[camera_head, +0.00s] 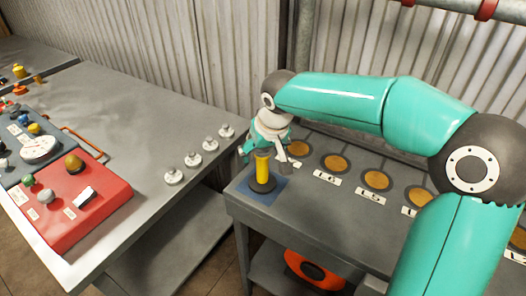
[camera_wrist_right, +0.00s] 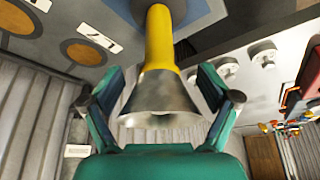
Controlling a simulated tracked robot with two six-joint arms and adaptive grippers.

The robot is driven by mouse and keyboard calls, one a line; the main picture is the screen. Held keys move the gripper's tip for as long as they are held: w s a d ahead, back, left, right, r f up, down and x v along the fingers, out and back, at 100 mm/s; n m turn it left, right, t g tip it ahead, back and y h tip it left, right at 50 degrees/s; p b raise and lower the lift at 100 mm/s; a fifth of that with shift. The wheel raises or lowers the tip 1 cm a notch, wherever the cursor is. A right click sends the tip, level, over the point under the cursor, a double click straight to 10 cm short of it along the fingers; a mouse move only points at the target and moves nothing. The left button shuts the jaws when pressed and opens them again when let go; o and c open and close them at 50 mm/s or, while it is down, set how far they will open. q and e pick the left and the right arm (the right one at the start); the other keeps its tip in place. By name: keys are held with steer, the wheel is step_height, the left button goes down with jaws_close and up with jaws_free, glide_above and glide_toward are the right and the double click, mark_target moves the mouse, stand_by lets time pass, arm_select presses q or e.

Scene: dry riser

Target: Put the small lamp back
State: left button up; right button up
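The small lamp (camera_head: 262,169) has a yellow body and stands upright on a dark round base, on a blue square at the near left corner of the grey bench. In the right wrist view, its yellow body (camera_wrist_right: 160,38) and flared silver head (camera_wrist_right: 158,98) are between my fingers. My right gripper (camera_head: 264,151) is over the lamp's top, one finger on each side. It is open in the right wrist view (camera_wrist_right: 162,82), with gaps between the fingertips and the yellow body. My left gripper is out of view.
Brass discs with number labels (camera_head: 334,163) line the grey bench (camera_head: 300,215). On the left table, a red control box (camera_head: 62,205) and several small white fittings (camera_head: 192,160) stand. A gap separates the tables. A corrugated wall (camera_head: 190,50) is behind.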

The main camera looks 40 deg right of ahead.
steer(key=shift+o, duration=0.2)
steer(key=shift+r, duration=0.25)
steer(key=p+v, duration=0.1)
steer(key=v, duration=1)
steer(key=shift+s+r, duration=0.2)
steer(key=shift+r, duration=0.1)
